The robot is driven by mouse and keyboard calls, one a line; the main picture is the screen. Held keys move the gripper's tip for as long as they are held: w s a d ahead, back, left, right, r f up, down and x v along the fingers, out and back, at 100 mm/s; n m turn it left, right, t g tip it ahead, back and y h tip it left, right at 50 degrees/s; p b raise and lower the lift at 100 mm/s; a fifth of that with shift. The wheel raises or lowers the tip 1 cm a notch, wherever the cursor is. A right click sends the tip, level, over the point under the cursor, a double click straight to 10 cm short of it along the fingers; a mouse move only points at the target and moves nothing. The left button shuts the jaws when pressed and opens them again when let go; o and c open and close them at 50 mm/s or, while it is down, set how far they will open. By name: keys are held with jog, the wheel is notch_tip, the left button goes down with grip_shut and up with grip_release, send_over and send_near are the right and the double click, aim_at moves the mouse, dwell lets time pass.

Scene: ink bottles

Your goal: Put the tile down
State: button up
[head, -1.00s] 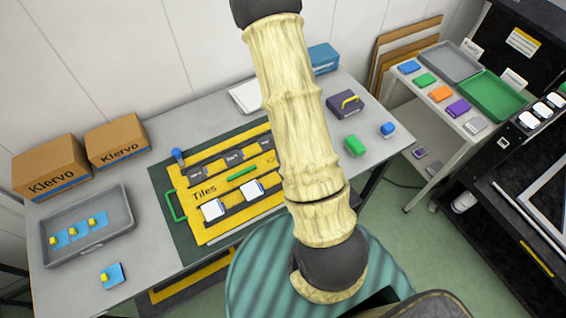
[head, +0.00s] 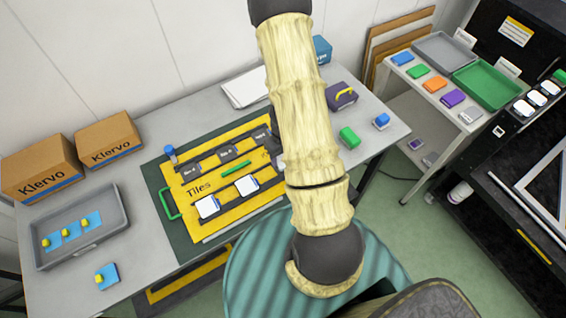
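A yellow board marked "Tiles" (head: 204,187) lies on a dark green mat on the table. A green bar (head: 236,168) lies between the rows. My arm crosses the board's right side and hides it. A small grey shape (head: 278,152) shows at the arm's left edge and may be part of my gripper. The fingers are hidden, and I cannot see whether they hold a tile.
A grey tray (head: 122,222) at left holds blue squares with yellow knobs; another such square (head: 107,276) lies in front. Cardboard boxes (head: 40,165) stand behind. A green block (head: 349,137), a blue block (head: 381,121) and a dark case (head: 341,95) sit right of my arm.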

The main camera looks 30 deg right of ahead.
jog(key=shift+f+b, duration=0.3)
jog(key=shift+f, duration=1.75)
jog(key=shift+f, duration=0.15)
jog(key=o, duration=1)
jog(key=shift+o, duration=0.2)
notch_tip(320, 180, up, 12)
jog(key=p, duration=0.3)
jog(key=shift+r, duration=0.2)
